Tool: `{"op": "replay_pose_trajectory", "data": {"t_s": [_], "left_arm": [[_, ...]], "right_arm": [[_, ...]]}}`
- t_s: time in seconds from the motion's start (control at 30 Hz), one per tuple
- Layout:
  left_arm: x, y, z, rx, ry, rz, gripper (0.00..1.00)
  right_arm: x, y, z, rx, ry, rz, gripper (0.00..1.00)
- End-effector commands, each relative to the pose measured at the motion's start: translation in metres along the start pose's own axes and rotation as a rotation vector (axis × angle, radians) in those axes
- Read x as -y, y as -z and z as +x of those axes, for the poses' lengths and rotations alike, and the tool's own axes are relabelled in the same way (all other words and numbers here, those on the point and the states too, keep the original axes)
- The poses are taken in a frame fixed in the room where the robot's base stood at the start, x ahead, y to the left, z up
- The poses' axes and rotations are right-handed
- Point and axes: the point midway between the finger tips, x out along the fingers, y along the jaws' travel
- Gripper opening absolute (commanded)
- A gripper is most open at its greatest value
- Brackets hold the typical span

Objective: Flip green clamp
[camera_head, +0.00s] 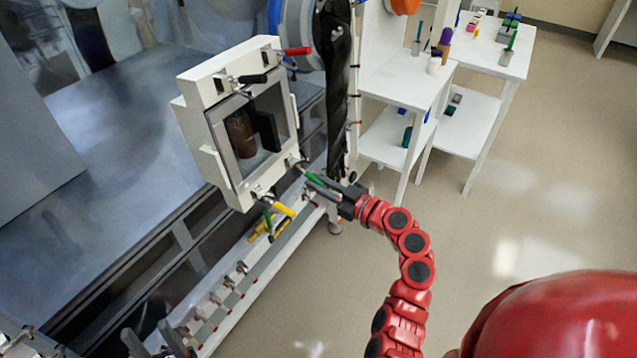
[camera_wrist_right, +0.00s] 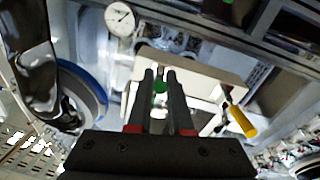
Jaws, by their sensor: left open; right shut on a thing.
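A green clamp handle (camera_head: 314,179) sticks out at the lower right corner of a white frame with a window (camera_head: 222,192). My right gripper (camera_head: 322,186) is shut on this handle. In the right wrist view, the green handle (camera_wrist_right: 160,86) shows between the two dark fingers (camera_wrist_right: 160,76). Most of the clamp's base is hidden there. A second green handle (camera_head: 267,219) hangs at the frame's lower edge, beside a yellow handle (camera_head: 284,209). My left gripper (camera_head: 151,335) shows only its finger ends at the bottom left; it is open and away from the frame.
A red handle (camera_head: 298,51) and a black handle (camera_head: 252,79) are on the frame's top edge. A brown cylinder (camera_head: 240,134) shows behind the window. White shelves (camera_head: 402,82) with small items stand at the back right. The floor on the right is clear.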

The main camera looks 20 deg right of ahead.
Motion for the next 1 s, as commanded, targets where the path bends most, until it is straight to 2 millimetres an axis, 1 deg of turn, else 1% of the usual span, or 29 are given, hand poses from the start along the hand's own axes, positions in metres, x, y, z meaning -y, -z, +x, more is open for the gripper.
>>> {"op": "replay_pose_trajectory", "data": {"t_s": [0.83,0.93,1.0], "left_arm": [[0.0,0.0001,0.0002,0.0,0.0,0.0,0.5],[0.0001,0.0003,0.0016,0.0,0.0,0.0,0.5],[0.0002,0.0005,0.0032,0.0,0.0,0.0,0.5]], "right_arm": [[-0.0007,0.0008,-0.0002,0.002,-0.001,-0.001,0.0],[-0.0004,0.0035,-0.0006,0.037,0.01,-0.008,0.0],[-0.0012,0.0088,-0.0014,0.087,0.018,-0.018,0.0]]}}
